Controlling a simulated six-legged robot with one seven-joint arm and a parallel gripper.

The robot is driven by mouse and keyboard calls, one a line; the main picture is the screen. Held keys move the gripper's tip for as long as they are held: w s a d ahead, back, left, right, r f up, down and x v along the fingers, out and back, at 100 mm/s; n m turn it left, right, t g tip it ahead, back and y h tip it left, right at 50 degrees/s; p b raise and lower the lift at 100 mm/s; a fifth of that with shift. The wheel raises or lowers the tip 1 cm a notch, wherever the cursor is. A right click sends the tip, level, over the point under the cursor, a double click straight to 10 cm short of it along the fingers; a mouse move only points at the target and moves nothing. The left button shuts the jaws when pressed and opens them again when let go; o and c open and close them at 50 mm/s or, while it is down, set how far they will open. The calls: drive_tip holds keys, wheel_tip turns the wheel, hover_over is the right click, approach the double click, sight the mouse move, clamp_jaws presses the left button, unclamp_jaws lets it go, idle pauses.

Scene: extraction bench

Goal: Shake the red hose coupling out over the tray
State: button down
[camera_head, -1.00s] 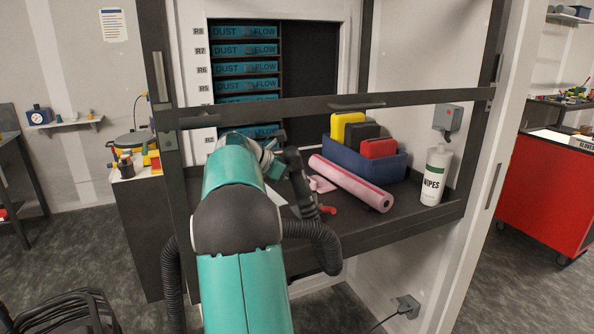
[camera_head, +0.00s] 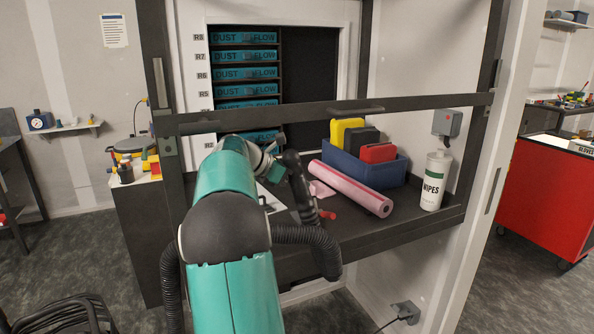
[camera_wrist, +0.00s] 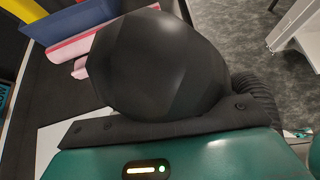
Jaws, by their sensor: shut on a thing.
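The red hose coupling (camera_head: 327,215) shows as a small red piece beside the dark lower end of my gripper (camera_head: 315,213), over the bench in the head view. My gripper is shut on it, though the fingertips are mostly hidden by dark parts and the hose. A flat white thing (camera_head: 270,199), perhaps the tray, lies left of my gripper, partly behind my arm; its contents cannot be seen. A pale surface also shows in the wrist view (camera_wrist: 48,142). There, dark rounded and teal parts fill the middle and hide the coupling.
A pink roll (camera_head: 350,188) lies right of my gripper. Behind it stands a blue bin (camera_head: 362,170) with yellow, dark and red items. A white wipes bottle (camera_head: 434,182) stands at the right. A dark frame bar (camera_head: 330,112) crosses the bench opening above my arm.

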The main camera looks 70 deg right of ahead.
sight(297, 159)
drive_tip(key=shift+f, duration=0.35)
drive_tip(key=r, duration=0.6)
drive_tip(key=shift+s+a+r, duration=0.2)
drive_tip(key=shift+r, duration=0.2)
drive_tip(key=f, duration=0.6)
drive_tip(key=shift+w+d, duration=0.2)
drive_tip(key=shift+w, duration=0.1)
drive_tip(key=shift+s+f, duration=0.1)
drive_tip(key=shift+f, duration=0.3)
drive_tip(key=r, duration=0.6)
drive_tip(key=shift+s+a+r, duration=0.2)
drive_tip(key=shift+r, duration=0.15)
drive_tip(key=f, duration=0.6)
drive_tip(key=shift+w+d+f, duration=0.15)
drive_tip(key=shift+d+f, duration=0.1)
drive_tip(key=shift+f, duration=0.1)
drive_tip(key=s+a, duration=1.5)
drive_tip(key=shift+s+a, duration=0.25)
drive_tip(key=shift+a, duration=0.1)
drive_tip(key=shift+a, duration=0.1)
